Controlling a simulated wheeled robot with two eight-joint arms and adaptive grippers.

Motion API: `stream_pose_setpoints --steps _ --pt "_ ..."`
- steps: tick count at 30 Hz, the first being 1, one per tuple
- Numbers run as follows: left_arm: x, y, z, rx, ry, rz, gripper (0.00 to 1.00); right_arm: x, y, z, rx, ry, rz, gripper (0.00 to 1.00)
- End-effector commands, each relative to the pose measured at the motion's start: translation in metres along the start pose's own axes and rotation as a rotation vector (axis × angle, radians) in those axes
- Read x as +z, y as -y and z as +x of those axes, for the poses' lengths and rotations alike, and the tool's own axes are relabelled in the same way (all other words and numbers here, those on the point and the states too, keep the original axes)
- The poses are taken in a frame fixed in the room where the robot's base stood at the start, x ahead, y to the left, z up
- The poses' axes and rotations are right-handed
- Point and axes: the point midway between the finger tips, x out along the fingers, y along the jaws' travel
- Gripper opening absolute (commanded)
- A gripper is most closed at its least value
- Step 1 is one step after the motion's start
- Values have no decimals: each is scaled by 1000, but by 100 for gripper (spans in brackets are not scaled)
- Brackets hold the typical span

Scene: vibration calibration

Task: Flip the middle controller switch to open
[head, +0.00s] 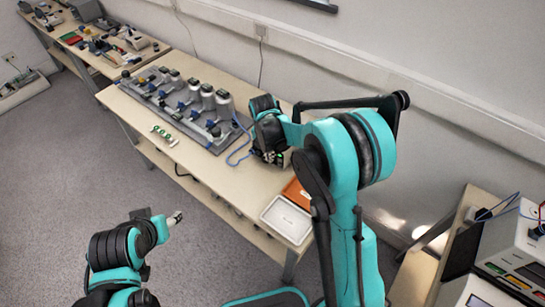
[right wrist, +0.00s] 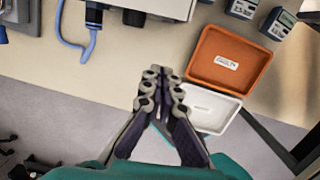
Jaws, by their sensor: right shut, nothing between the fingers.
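The controller and its middle switch cannot be made out clearly. A grey-white box (right wrist: 170,6) shows only in part at the top edge of the right wrist view, with a black part on its front; it may be the controller. In the head view my right arm hides most of that spot. My right gripper (right wrist: 162,88) is shut and empty, its fingertips together above the table's front edge; in the head view it (head: 268,157) is over the table. My left gripper (head: 174,218) is at the lower left, away from the table, too small to read.
An orange tray (right wrist: 231,47) and a white tray (right wrist: 205,108) lie right of the right gripper. Small grey display units (right wrist: 279,23) stand behind. A blue cable (right wrist: 72,43) runs at the left. A grey board (head: 207,130) carries several cylinders and blue parts.

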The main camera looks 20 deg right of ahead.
Motion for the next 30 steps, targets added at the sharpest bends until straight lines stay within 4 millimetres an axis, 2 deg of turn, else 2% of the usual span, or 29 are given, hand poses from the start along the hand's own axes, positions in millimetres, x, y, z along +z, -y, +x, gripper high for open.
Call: stream_pose_setpoints --steps 6,12,15,19,30 --pt "12 0 16 0 0 0 52 0 0 50 0 0 2 0" --pt "20 0 28 0 0 0 52 0 0 91 0 0 1 0" --pt "22 0 31 0 0 0 52 19 1 91 0 0 4 0" --pt "24 0 34 0 0 0 52 32 0 93 0 0 1 0" --pt "25 0 34 0 0 0 52 39 0 93 0 0 1 0"
